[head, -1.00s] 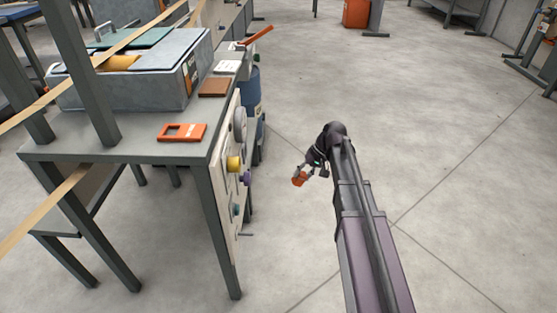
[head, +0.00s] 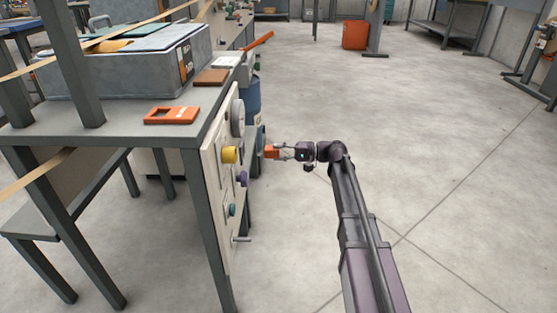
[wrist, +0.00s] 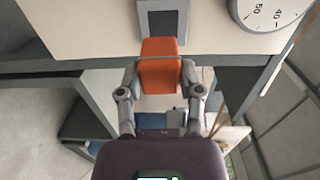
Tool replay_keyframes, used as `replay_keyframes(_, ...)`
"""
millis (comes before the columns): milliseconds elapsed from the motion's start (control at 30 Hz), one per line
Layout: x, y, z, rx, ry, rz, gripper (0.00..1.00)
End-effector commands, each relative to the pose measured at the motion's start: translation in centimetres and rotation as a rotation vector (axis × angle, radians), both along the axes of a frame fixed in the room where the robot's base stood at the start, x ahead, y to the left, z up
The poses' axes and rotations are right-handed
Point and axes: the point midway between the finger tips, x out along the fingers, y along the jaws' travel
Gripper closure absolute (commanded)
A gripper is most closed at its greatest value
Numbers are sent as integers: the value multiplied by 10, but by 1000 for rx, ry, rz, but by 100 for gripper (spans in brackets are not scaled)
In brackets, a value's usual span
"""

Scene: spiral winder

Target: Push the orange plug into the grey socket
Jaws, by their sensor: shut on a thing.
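The orange plug (head: 270,152) is between the fingers of my gripper (head: 278,152), to the right of the upright panel in the head view. The wrist view shows the orange plug (wrist: 160,66) upright in the picture, with the fingers of my gripper (wrist: 160,72) shut on its two sides. The grey socket (wrist: 162,20), a square frame with a darker inside, is on the pale panel just beyond the plug. The plug's far end slightly overlaps the socket's lower edge in the picture; I cannot tell whether they touch. I cannot make out the socket in the head view.
The panel (head: 214,186) bears a yellow knob (head: 229,154), a purple knob (head: 242,178), a teal knob (head: 231,210) and a lever (head: 241,239). A round dial (wrist: 268,9) is right of the socket. An orange frame (head: 172,115) lies on the bench.

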Motion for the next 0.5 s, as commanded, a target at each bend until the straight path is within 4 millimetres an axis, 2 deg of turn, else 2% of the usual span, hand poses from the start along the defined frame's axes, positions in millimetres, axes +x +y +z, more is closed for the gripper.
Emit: replay_keyframes(500, 3, -1, 1, 30, -2, -1, 94)
